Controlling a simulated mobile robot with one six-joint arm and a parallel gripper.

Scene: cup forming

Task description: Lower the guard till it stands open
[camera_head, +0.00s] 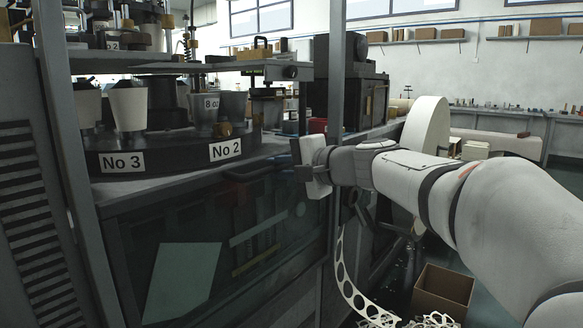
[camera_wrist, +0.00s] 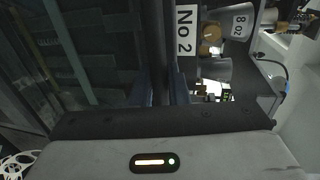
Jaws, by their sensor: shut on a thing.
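The guard (camera_head: 215,262) is a dark see-through panel in the machine's front. It sits low, its top edge about level with the turret base, and the opening above it is uncovered. A dark bar handle (camera_head: 262,170) runs along its top edge. My gripper (camera_head: 296,168) is at the right end of this handle and shut on it. In the wrist view my gripper's fingers (camera_wrist: 164,88) close on a dark bar, partly hidden by the gripper body. The guard panel also shows in the wrist view (camera_wrist: 85,50).
Behind the opening, a round dark turret (camera_head: 180,152) labelled No 3 and No 2 carries white and grey cups (camera_head: 128,108). A grey frame post (camera_head: 335,75) stands close behind my gripper. A cardboard box (camera_head: 443,290) and white punched scrap (camera_head: 350,285) lie low at right.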

